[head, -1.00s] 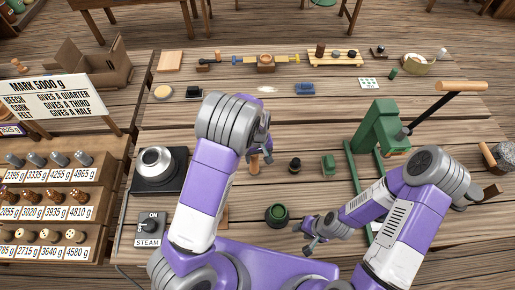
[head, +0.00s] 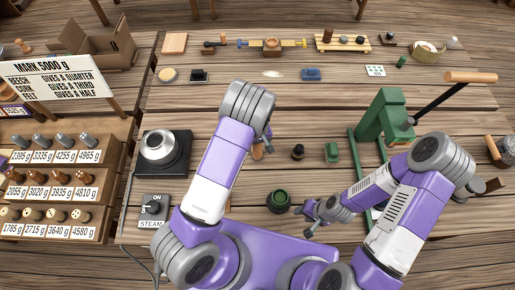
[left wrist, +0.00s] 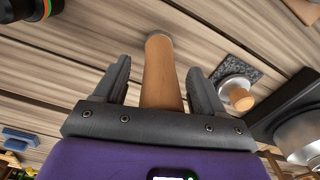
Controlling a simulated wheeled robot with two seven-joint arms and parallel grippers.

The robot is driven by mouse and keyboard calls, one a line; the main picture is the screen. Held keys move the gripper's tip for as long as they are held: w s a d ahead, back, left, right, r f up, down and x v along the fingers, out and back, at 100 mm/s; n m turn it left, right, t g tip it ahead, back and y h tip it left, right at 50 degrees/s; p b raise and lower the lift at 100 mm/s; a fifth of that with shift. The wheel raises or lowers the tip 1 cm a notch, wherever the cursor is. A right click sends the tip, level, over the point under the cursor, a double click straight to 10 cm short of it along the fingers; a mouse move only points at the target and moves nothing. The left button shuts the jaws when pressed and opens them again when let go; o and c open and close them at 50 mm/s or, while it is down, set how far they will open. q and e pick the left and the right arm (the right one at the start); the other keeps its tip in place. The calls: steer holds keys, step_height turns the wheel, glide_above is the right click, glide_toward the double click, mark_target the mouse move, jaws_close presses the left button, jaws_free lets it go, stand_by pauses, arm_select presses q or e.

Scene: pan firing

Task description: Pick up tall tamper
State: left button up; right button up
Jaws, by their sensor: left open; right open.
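A light wooden cylinder, which looks like the tall tamper (left wrist: 162,75), stands between the two fingers of my left gripper (left wrist: 160,88) in the left wrist view. The fingers are open, with a gap on each side of the wood. In the head view the wooden piece (head: 257,153) shows only partly beside my left gripper (head: 266,135), and my arm hides the rest. My right gripper (head: 306,221) is open and empty near the table's front, right of a round green pot (head: 279,201).
A stone-based piece with a wooden knob (left wrist: 238,92) stands close right of the left fingers in the wrist view. A small dark jar (head: 297,152) and a green block (head: 331,152) stand right of the left gripper. A green press (head: 380,125) stands farther right.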

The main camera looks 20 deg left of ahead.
arm_select(q)
steer(key=c, duration=1.1)
steer(key=shift+r, duration=0.1)
steer(key=shift+c, duration=0.2)
